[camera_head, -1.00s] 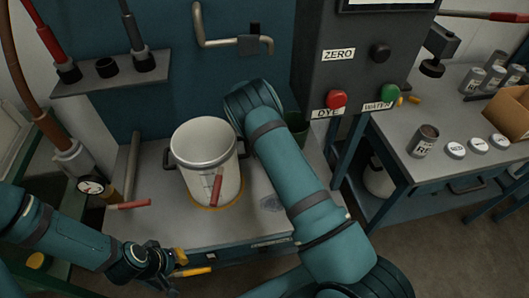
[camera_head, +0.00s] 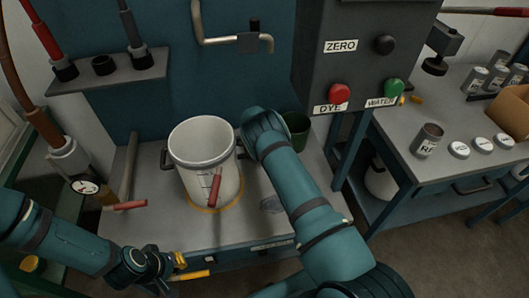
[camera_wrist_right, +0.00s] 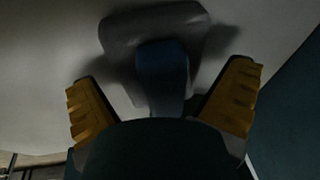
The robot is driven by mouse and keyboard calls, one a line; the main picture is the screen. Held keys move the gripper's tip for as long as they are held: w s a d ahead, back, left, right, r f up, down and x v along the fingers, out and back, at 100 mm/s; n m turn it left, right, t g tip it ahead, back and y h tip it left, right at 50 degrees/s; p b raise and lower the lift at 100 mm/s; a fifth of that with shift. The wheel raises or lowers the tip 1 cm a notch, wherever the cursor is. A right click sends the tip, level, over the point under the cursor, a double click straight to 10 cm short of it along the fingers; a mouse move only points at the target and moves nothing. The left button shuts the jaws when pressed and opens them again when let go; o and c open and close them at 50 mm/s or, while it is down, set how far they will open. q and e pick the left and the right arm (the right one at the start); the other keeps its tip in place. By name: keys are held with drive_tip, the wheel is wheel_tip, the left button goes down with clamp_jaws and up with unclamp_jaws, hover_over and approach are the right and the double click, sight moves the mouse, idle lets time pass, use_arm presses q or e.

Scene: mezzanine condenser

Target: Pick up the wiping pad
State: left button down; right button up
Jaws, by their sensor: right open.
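In the right wrist view, a grey rounded pad with a blue grip, which looks like the wiping pad (camera_wrist_right: 118,32), lies against a pale surface. My right gripper (camera_wrist_right: 165,95) is open, its two yellow fingers on either side of the blue grip. I cannot tell whether they touch it. In the head view my right arm hides the right gripper and the pad. My left gripper (camera_head: 190,266) is low at the left, in front of the bench edge, its yellow fingers apart and nothing seen between them.
A green cup (camera_head: 296,128) is behind my right arm. Tins and lids stand on the right table (camera_head: 400,130).

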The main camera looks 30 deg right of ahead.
drive_tip(key=c, duration=1.1)
drive_tip(key=shift+c, duration=0.2)
wheel_tip(320, 180, up, 18)
drive_tip(key=p, duration=0.3)
drive_tip(key=o, duration=0.6)
drive_tip(key=c, duration=0.9)
